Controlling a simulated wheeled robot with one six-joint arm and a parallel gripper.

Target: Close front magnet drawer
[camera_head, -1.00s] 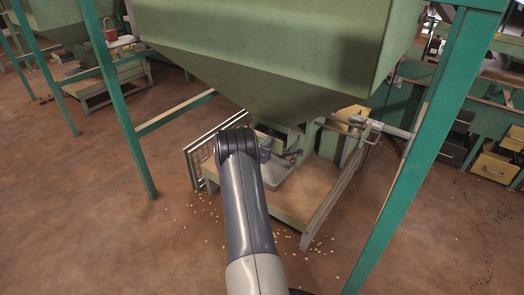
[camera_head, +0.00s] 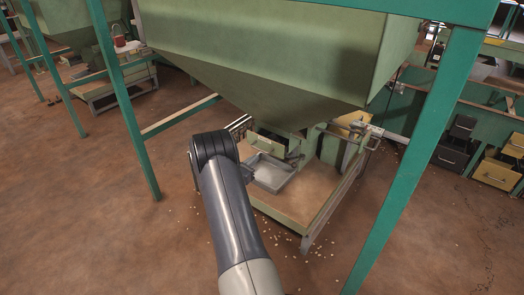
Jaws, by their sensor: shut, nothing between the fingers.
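Below the green hopper's (camera_head: 265,85) outlet, a pale green box-like drawer front (camera_head: 266,143) shows. I take it for the front magnet drawer, but how far it stands out is hard to tell. A shallow grey tray (camera_head: 270,172) lies below it on the wooden platform (camera_head: 310,195). My arm rises from the bottom and bends left of the tray. A small grey part of my wrist shows beside the bend. My gripper's fingers are hidden behind my arm, so I cannot see whether they touch anything.
A green post (camera_head: 420,150) stands at the right and another (camera_head: 125,105) at the left. A metal rail (camera_head: 240,124) is partly hidden behind my arm. Loose nuts are scattered on the floor near the platform. Brown floor at the left is open.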

